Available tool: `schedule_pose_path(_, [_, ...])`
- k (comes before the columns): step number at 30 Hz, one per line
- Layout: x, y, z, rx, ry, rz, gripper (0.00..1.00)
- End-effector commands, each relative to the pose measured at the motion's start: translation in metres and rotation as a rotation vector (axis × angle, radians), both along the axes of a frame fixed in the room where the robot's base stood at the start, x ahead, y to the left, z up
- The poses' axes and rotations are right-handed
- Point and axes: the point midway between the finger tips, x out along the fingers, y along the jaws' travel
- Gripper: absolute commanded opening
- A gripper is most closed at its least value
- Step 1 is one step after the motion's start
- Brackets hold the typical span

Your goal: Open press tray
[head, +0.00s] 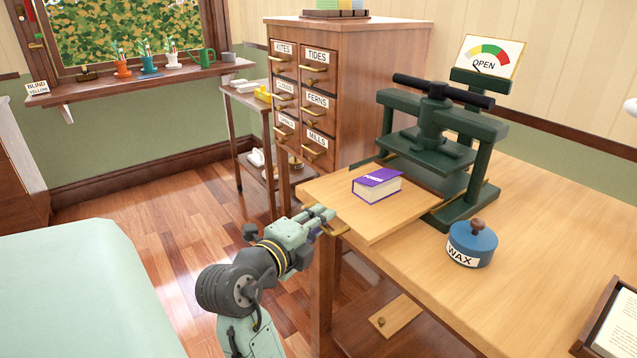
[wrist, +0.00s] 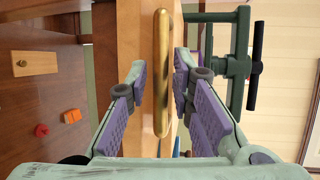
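The press tray (head: 385,215) is a light wooden board sticking out to the left from under the green press (head: 440,140). A brass handle (head: 338,232) is on its near left end. My gripper (head: 322,217) is at this handle. In the wrist view, the brass handle (wrist: 162,75) stands between the two fingers of my gripper (wrist: 160,80), with a small gap showing on each side. The fingers are apart and do not appear to press on the handle. A purple book (head: 377,185) lies on the tray. The press dial (head: 490,57) points to OPEN.
A blue WAX tin (head: 471,243) stands on the wooden table (head: 540,240) right of the tray. A labelled drawer cabinet (head: 345,90) stands behind it. A pale green surface (head: 80,290) is at lower left. Open floor (head: 160,235) lies left of the table.

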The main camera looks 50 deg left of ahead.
Motion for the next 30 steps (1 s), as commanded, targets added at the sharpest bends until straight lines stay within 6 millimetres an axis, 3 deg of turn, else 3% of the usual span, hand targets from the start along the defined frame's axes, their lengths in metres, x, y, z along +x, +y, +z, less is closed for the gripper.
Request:
schedule_pose_path(14, [-0.006,-0.001,0.002,0.002,-0.002,0.003,0.31])
schedule_pose_path(30, [-0.099,-0.032,0.020,0.002,-0.002,0.004,0.31])
